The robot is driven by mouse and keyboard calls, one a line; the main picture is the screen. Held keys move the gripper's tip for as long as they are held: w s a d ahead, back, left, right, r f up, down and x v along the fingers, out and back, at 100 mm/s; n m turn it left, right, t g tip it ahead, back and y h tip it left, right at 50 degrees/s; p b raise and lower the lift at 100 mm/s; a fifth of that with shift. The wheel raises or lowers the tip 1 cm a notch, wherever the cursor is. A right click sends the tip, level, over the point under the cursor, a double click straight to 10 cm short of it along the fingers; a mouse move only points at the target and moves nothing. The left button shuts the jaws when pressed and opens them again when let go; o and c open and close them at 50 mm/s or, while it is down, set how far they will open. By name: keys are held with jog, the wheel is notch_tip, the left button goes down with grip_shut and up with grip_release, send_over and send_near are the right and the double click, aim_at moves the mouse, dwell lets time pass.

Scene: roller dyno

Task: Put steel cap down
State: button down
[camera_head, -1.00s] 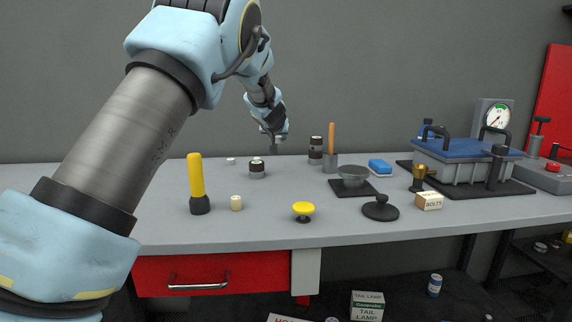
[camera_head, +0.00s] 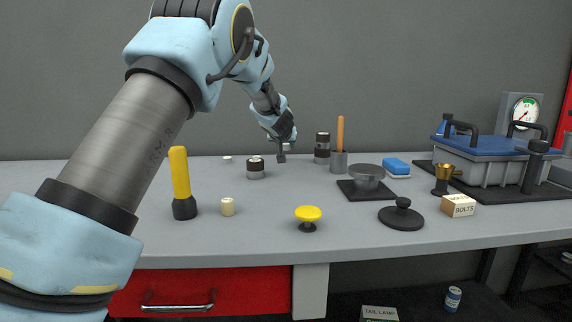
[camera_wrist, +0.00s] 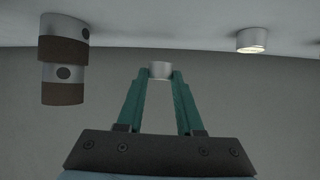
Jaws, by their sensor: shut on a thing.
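The steel cap (camera_wrist: 160,70) is a short silver cylinder pinched between the two green fingertips of my gripper in the wrist view. In the head view my gripper (camera_head: 281,153) is near the back of the grey workbench (camera_head: 120,200), close to the wall. It is right of a brown-banded silver jar (camera_head: 256,168) and left of a taller brown-banded stack (camera_head: 322,148). The cap is too small there to make out clearly. The wrist view shows the cap clear of the stack (camera_wrist: 63,60), which appears on the left.
A small pale round piece (camera_head: 227,159) lies left of the jar. A yellow torch (camera_head: 180,180), cream cylinder (camera_head: 228,207) and yellow knob (camera_head: 308,214) stand nearer the front.

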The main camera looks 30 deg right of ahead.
jog(key=shift+f+b, duration=1.45)
jog(key=shift+f, duration=0.5)
jog(key=shift+f, duration=0.1)
jog(key=shift+f, duration=0.15)
jog(key=c, duration=0.6)
grip_release()
jog(key=shift+o, duration=0.2)
jog(key=shift+r, duration=0.3)
jog(key=v, duration=1.2)
